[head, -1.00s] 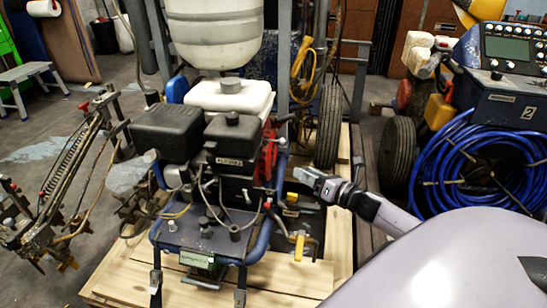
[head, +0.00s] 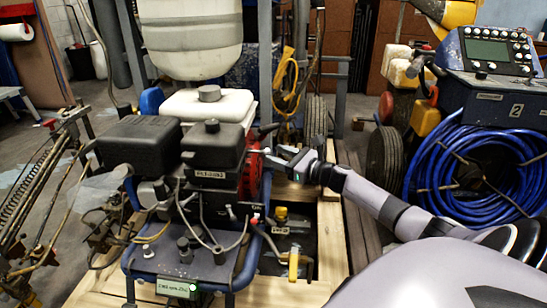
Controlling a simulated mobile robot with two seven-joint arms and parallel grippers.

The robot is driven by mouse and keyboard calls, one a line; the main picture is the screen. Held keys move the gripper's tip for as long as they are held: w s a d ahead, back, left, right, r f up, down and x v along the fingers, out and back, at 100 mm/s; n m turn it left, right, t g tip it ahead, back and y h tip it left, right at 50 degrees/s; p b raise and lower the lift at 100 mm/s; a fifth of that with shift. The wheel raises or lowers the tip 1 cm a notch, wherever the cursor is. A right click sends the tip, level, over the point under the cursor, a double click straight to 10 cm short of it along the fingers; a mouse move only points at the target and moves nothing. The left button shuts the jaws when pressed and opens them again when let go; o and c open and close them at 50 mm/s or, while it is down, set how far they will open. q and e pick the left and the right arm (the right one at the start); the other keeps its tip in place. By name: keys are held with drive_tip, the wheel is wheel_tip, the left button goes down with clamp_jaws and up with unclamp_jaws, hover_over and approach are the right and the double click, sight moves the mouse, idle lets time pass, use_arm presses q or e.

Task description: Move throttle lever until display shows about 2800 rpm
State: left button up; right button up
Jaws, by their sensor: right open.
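The line striper's engine (head: 213,150) has a black air-filter box and a red recoil side. A short dark lever (head: 265,131) sticks out at the engine's upper right; I cannot tell for certain whether it is the throttle lever. A small green-lit display (head: 177,288) sits on the front of the blue frame; its digits are too small to read. My right gripper (head: 265,157) comes from the right and is open, its fingertips beside the red side of the engine, just below the dark lever. Contact with the lever cannot be made out. My left gripper is out of view.
A white tank (head: 191,35) stands behind the engine. A yellow-handled valve (head: 293,264) is at the pallet's front right. A blue hose coil (head: 475,170) and a console with a screen (head: 487,50) stand to the right. Hoses and cables cross the engine front.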

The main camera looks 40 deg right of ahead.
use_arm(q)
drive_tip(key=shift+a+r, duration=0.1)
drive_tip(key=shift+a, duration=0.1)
use_arm(e)
drive_tip(key=shift+w+a, duration=0.15)
drive_tip(key=shift+w, duration=0.9)
clamp_jaws()
drive_tip(key=shift+s+a+h, duration=0.1)
drive_tip(key=shift+a+h, duration=0.2)
drive_tip(key=shift+s+a+m+h+p, duration=0.15)
drive_tip(key=shift+m+h+p, duration=0.35)
drive_tip(key=shift+h, duration=0.2)
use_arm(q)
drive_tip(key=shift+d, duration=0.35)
